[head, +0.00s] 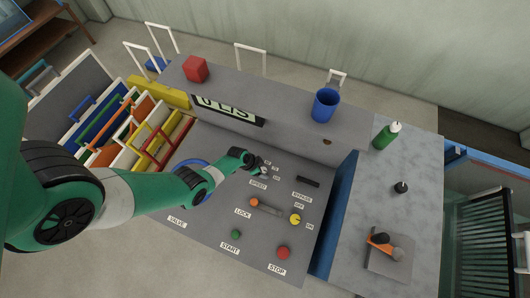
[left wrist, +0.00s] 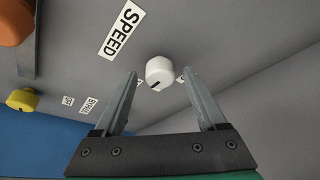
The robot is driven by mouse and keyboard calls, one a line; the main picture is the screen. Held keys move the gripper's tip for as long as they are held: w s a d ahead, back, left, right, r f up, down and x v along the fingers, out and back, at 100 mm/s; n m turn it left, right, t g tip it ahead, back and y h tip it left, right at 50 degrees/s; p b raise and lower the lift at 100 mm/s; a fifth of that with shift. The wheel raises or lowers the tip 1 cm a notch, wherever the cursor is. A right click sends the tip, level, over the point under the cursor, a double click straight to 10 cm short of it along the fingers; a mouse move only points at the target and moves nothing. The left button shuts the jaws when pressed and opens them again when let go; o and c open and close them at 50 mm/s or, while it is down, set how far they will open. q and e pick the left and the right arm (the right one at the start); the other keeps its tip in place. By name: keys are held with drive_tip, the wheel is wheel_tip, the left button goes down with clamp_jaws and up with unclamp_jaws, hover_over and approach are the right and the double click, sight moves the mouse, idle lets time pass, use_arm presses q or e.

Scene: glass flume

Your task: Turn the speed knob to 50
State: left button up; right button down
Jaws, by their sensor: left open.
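The speed knob (left wrist: 159,73) is a small white cap with a dark pointer mark, seen in the left wrist view beside the SPEED label (left wrist: 121,28). My left gripper (left wrist: 162,76) is open, with one finger on each side of the knob and a gap to both. I cannot tell how deep the fingertips reach along it. In the head view the left gripper (head: 262,170) is over the panel just above the SPEED label (head: 258,184), and it largely hides the knob and part of the number scale. The knob's reading is not legible. My right gripper is not in view.
The grey panel (head: 203,219) also carries an orange-tipped lock lever (head: 254,202), a yellow bypass knob (head: 295,218), a green start button (head: 236,234) and a red stop button (head: 283,252). A blue cup (head: 325,105) and red cube (head: 195,69) stand on the ledge behind.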

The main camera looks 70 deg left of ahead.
use_arm(q)
clamp_jaws()
idle(0.3)
